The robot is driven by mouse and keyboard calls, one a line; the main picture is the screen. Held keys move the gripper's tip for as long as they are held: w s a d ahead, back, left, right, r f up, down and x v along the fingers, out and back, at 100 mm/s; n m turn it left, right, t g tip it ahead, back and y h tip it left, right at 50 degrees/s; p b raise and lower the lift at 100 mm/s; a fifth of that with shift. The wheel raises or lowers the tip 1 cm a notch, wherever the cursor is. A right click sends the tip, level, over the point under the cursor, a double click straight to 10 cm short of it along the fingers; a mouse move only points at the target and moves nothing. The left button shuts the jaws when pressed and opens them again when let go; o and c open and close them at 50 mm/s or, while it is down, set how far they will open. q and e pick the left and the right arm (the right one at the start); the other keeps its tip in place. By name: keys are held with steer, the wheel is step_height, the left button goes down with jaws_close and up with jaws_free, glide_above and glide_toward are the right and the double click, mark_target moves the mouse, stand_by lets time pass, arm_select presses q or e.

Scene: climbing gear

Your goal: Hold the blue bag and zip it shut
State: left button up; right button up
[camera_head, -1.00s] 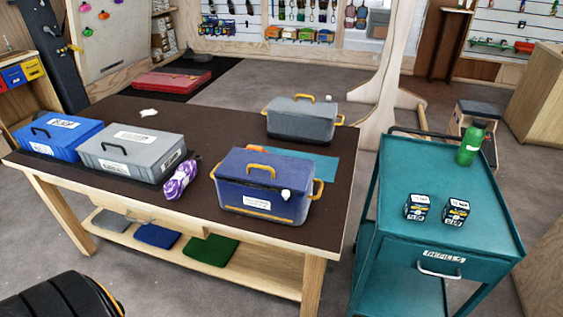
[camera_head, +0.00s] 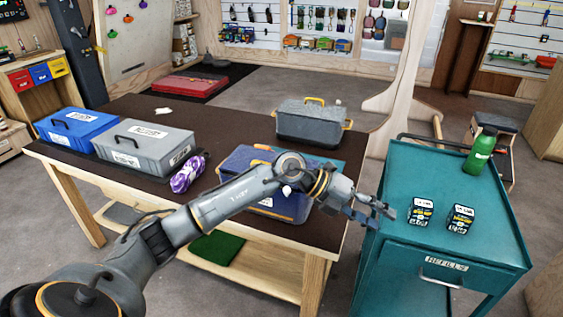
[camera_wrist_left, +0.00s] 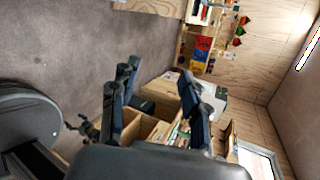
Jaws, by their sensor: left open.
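The blue bag (camera_head: 238,162) stands on the dark-topped table in the head view, with its yellow handle on the lid side. My left arm crosses in front of it and hides much of its front and right side, so I cannot tell how its zip stands. My left gripper (camera_head: 384,212) is open and empty, to the right of the bag and near the left edge of the teal cart. In the left wrist view my left gripper (camera_wrist_left: 155,95) shows its two fingers apart with nothing between them.
A grey bag (camera_head: 311,122) stands behind the blue one. A blue case (camera_head: 75,127), a grey case (camera_head: 150,147) and a purple rope (camera_head: 188,173) lie left on the table (camera_head: 225,115). The teal cart (camera_head: 400,260) carries two small boxes (camera_head: 440,214) and a green bottle (camera_head: 480,152).

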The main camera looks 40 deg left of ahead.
arm_select(q)
steer(key=a+m+y, duration=0.1)
steer(key=a+y, duration=0.6)
steer(key=a, duration=0.5)
steer(key=n+y, duration=0.2)
steer(key=y, duration=0.4)
glide_toward(287, 191)
steer(key=x, duration=0.3)
steer(key=p+x, duration=0.1)
steer(key=x, duration=0.2)
steer(key=w+p+x, duration=0.1)
steer(key=x, duration=0.3)
steer(key=shift+w+a+r, duration=0.15)
steer(key=shift+a+r, duration=0.1)
steer(key=shift+a, duration=0.05)
arm_select(e)
step_height(287, 191, up, 2)
arm_select(q)
jaws_close()
jaws_free()
arm_select(e)
steer(key=shift+d, duration=0.25)
